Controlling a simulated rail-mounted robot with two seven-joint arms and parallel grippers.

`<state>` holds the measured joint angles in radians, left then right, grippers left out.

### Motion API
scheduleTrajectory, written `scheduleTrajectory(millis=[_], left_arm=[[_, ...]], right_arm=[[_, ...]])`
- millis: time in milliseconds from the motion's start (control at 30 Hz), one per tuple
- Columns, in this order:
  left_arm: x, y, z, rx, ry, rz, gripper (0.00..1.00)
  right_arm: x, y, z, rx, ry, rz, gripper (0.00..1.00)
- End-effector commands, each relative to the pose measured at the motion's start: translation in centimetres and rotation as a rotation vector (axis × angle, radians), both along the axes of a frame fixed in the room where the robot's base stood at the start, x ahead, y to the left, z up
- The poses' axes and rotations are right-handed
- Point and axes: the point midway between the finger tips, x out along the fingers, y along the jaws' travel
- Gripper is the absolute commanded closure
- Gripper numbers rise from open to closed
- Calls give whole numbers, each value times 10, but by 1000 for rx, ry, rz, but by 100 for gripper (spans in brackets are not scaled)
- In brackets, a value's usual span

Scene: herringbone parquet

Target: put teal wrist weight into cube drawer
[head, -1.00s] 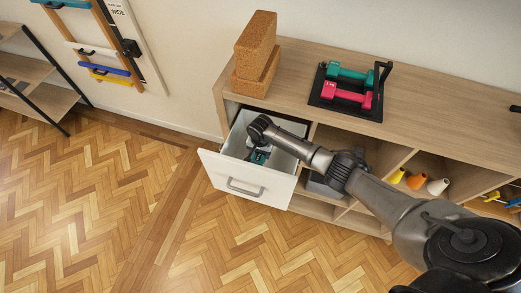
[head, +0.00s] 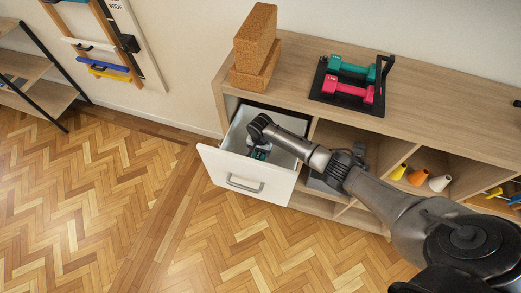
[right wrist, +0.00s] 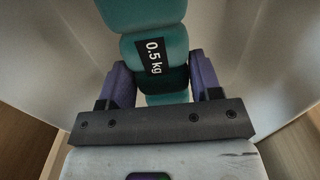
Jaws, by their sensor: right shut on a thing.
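The cube drawer (head: 232,170) is pulled out of the wooden shelf unit, with a white front and a grey handle. My right gripper (head: 260,153) reaches down into the open drawer from above. In the right wrist view, my right gripper (right wrist: 160,88) is shut on the teal wrist weight (right wrist: 155,45), which has a black label reading 0.5 kg. The drawer's pale walls (right wrist: 255,50) stand on both sides of it. Whether the weight touches the drawer floor cannot be told. My left gripper is not in view.
Cones (head: 418,177) sit in an open cubby. The parquet floor (head: 110,200) in front is clear.

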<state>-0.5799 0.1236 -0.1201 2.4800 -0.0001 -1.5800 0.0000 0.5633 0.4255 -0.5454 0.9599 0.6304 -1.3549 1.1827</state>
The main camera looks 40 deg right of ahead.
Motion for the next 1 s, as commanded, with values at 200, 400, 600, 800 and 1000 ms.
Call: scheduleTrajectory(millis=[200,400,600,800,1000], left_arm=[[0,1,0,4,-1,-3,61],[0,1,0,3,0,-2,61],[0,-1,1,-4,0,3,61],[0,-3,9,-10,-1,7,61],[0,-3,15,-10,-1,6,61]], right_arm=[[1,0,1,0,-1,0,23],[0,0,0,0,0,0,12],[0,0,2,-1,1,0,12],[0,-1,28,-1,-3,0,12],[1,0,69,0,-4,1,12]])
